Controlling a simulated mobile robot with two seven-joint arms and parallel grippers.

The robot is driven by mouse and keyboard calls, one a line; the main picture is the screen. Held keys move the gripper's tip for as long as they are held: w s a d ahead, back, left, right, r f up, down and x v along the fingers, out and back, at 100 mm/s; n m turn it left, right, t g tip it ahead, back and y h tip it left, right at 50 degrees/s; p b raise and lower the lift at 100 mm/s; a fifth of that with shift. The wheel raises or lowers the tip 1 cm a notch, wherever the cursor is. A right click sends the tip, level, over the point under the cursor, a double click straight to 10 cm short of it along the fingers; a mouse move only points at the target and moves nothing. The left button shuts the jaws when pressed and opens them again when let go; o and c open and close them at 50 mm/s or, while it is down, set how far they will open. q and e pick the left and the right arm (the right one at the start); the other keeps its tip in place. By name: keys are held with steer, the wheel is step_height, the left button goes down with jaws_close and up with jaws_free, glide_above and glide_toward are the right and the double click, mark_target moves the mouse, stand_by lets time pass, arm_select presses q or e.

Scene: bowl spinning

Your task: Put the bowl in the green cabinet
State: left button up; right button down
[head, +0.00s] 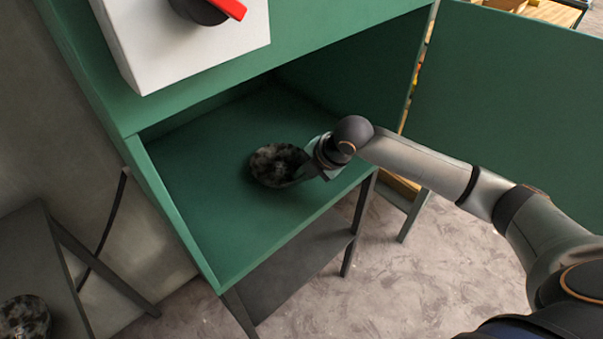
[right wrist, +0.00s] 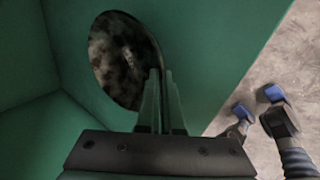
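The dark, mottled bowl (head: 275,165) is inside the green cabinet (head: 215,215), over its floor near the open front. It also shows in the right wrist view (right wrist: 118,58). My right gripper (head: 306,172) reaches in from the right, at the bowl's right rim. In the right wrist view its two fingers (right wrist: 161,75) are close together, with the rim at their tips; they look shut on it. Whether the bowl rests fully on the cabinet floor is hard to tell. My left gripper cannot be made out.
The cabinet door (head: 510,110) stands open at the right, behind my right arm. A second mottled bowl (head: 25,318) is on a dark table (head: 30,245) at lower left. The cabinet's left interior is clear.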

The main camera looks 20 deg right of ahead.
steer(key=c, duration=1.1)
jaws_free()
steer(key=shift+f, duration=0.1)
steer(key=v, duration=1.2)
steer(key=shift+a+p, duration=0.1)
steer(key=shift+p, duration=0.25)
